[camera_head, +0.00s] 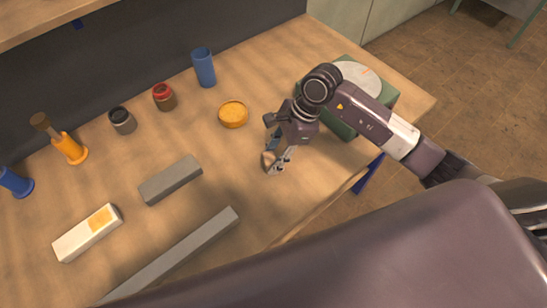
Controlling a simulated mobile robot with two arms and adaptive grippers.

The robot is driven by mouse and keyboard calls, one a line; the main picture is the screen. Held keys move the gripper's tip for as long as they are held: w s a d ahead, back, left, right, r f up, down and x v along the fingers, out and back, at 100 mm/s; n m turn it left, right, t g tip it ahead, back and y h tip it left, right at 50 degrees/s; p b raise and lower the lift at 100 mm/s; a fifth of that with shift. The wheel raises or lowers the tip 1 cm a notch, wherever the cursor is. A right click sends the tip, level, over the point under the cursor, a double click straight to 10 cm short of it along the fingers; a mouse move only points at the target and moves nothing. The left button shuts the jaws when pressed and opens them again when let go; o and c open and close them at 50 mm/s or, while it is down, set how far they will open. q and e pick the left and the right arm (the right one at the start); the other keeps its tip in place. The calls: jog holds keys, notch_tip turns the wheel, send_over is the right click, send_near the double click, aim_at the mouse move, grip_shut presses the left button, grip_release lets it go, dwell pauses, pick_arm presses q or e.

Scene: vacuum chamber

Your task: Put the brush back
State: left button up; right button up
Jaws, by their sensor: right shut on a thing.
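My right gripper (277,164) is above the wooden table, left of the green box. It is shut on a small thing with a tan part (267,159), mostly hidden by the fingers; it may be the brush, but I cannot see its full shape. No other thing in view is clearly a brush. An orange piece with a brown top (69,148) stands at the left. A blue cup (204,68) stands upright at the back. My left gripper is not in view.
An orange round dish (233,114) is left of my right gripper. A red-topped jar (164,97), a dark jar (122,120), a grey block (171,180), a white block (87,233) and a long grey bar (175,255) lie leftward. The green box (376,98) stands right.

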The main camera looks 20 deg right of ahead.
jog(key=shift+f, duration=0.7)
jog(key=shift+f, duration=0.1)
jog(key=o, duration=1)
